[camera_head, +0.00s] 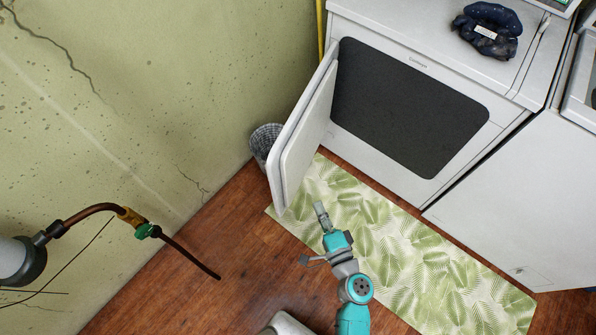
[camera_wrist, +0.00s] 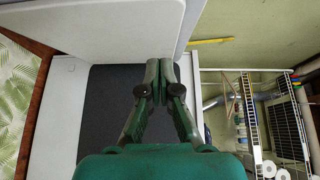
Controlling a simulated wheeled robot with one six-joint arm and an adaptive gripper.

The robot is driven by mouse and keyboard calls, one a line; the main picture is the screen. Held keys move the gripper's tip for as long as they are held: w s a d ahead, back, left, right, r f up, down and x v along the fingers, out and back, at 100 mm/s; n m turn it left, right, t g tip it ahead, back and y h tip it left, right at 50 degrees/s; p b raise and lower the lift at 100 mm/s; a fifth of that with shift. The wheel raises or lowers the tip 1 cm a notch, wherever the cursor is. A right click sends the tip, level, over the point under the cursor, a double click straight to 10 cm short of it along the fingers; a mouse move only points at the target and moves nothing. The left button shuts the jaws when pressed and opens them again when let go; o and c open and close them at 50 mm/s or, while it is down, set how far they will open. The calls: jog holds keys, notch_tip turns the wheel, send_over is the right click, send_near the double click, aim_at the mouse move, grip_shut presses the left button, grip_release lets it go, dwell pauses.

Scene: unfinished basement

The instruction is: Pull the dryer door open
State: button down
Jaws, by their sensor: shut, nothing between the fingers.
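The white dryer (camera_head: 350,140) stands against the back wall with a dark grey opening (camera_head: 400,110) in its front. Its white door (camera_head: 303,130) is swung out on the left side, standing at a wide angle to the front. My gripper (camera_head: 320,208) is over the mat, to the right of the door's near end and apart from it in the head view. In the wrist view, the fingers (camera_wrist: 160,66) are shut and empty, with the door (camera_wrist: 110,25) across the top and the dark opening (camera_wrist: 105,100) behind them.
A leaf-patterned mat (camera_head: 440,265) lies on the wooden floor before the dryer. A grey mesh bin (camera_head: 262,140) stands behind the door by the green wall. A second white appliance (camera_head: 525,200) is at right. A pipe with a valve (camera_head: 145,229) juts in at left.

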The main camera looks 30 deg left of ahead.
jog(key=a, duration=0.1)
send_near(288, 162)
jog(key=w+x, duration=0.1)
jog(key=x, duration=0.4)
jog(key=shift+s+a, duration=0.25)
jog(key=shift+a, duration=0.2)
